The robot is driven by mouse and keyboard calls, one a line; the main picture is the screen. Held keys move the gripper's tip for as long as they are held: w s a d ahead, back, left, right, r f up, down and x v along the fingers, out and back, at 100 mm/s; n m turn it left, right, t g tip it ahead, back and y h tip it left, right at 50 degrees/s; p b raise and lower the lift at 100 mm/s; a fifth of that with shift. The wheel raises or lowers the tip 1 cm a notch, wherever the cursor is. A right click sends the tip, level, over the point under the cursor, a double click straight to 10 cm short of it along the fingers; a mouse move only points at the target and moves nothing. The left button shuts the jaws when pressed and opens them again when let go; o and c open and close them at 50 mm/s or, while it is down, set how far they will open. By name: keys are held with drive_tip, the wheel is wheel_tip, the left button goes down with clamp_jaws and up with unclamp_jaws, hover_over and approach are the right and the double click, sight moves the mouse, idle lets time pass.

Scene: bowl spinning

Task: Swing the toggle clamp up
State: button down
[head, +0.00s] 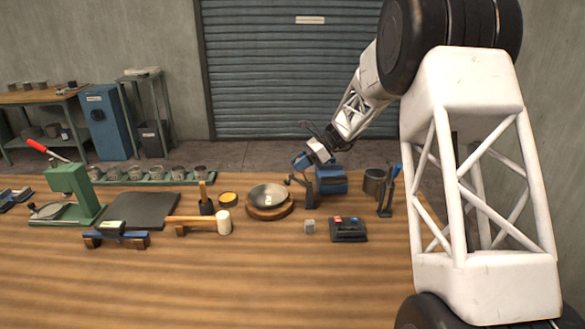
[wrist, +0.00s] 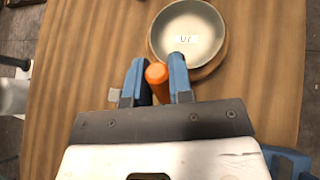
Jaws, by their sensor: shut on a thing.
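My gripper (head: 302,162) is at the back of the bench, above the blue machine's front post. In the wrist view my blue fingers (wrist: 157,76) are shut on the orange handle (wrist: 157,73) of the toggle clamp, one finger on each side. The clamp's dark body (head: 309,189) stands right of the bowl in the head view, partly hidden by my gripper. The grey metal bowl (head: 268,195) sits on a round wooden base (head: 270,212). It shows just beyond my fingers in the wrist view (wrist: 188,25), with a marked white label inside.
A blue motor block (head: 332,181) stands behind the clamp. A black box with red and blue buttons (head: 348,230) and a small grey cube (head: 309,227) lie in front. A mallet (head: 222,222) lies left of the bowl. The front of the bench is clear.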

drive_tip(key=d+y, duration=0.4)
drive_tip(key=shift+r+n+g, duration=0.2)
drive_tip(key=shift+n+g, duration=0.2)
drive_tip(key=shift+d+f+n+g+y, duration=0.1)
drive_tip(key=shift+d+n+g+y, duration=0.1)
drive_tip(key=shift+d+y, duration=0.55)
drive_tip(key=shift+d+f+n+g+y, duration=0.15)
drive_tip(key=shift+d+y, duration=0.25)
drive_tip(key=shift+y, duration=0.55)
drive_tip(key=c, duration=1)
unclamp_jaws()
drive_tip(key=shift+a+r, duration=0.1)
